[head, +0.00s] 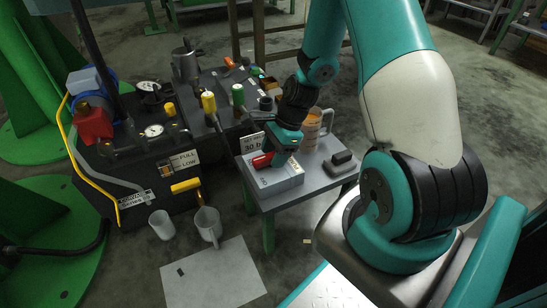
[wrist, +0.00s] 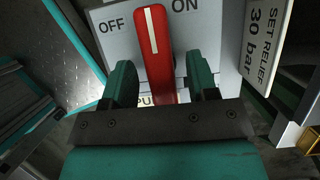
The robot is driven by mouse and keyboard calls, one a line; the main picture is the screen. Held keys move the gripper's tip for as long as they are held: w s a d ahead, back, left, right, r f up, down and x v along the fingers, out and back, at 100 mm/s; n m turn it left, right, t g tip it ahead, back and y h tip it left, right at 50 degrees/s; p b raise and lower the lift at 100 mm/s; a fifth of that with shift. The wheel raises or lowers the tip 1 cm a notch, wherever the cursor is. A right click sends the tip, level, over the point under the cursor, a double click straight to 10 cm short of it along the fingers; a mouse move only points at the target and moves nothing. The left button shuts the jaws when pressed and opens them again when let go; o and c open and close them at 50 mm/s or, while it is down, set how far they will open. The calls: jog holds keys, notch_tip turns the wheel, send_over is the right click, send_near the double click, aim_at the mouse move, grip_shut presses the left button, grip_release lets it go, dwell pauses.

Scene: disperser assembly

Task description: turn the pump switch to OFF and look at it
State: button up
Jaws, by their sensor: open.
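The pump switch is a red lever (wrist: 155,45) with a white line on a light grey box (wrist: 215,20). In the wrist view the lever lies between the words OFF and ON, tilted slightly toward OFF; which setting it is in I cannot tell. My gripper (wrist: 161,68) is open, with one teal finger on each side of the lever; contact is unclear. The lower label is mostly hidden by my gripper. In the head view the red lever (head: 262,161) shows on the box (head: 277,181) on a small table, with my gripper (head: 284,151) right over it.
A SET RELIEF 30 bar sign (wrist: 264,40) stands close beside the box. A dark block (head: 342,160) and an orange-filled jug (head: 312,130) are on the same table (head: 312,188). The black pump unit (head: 150,185) stands left.

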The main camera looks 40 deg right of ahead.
jog(key=c, duration=0.9)
jog(key=shift+a+n+p, duration=0.1)
jog(key=shift+n+p, duration=0.2)
jog(key=shift+p, duration=0.3)
jog(key=n+p, duration=0.1)
jog(key=p, duration=0.1)
jog(key=n+g+p, duration=0.1)
jog(key=p, duration=0.1)
jog(key=shift+r+n, duration=0.25)
jog(key=shift+n, duration=0.05)
jog(key=n+g+p, duration=0.2)
jog(key=n+p, duration=0.3)
jog(key=shift+w+f+p, duration=0.1)
jog(key=shift+f+p, duration=0.05)
jog(key=shift+p, duration=0.2)
jog(key=n+g+p, duration=0.1)
jog(key=n, duration=0.1)
jog(key=n+h+p, duration=0.1)
jog(key=n+p, duration=0.1)
jog(key=n, duration=0.1)
jog(key=shift+a+g, duration=0.1)
jog(key=shift+g, duration=0.3)
jog(key=n+h+p, duration=0.1)
jog(key=n, duration=0.1)
jog(key=n+p, duration=0.1)
jog(key=n, duration=0.1)
jog(key=shift+f+n+g+h, duration=0.2)
jog(key=shift+n+g+h, duration=0.1)
jog(key=shift+g+h, duration=0.1)
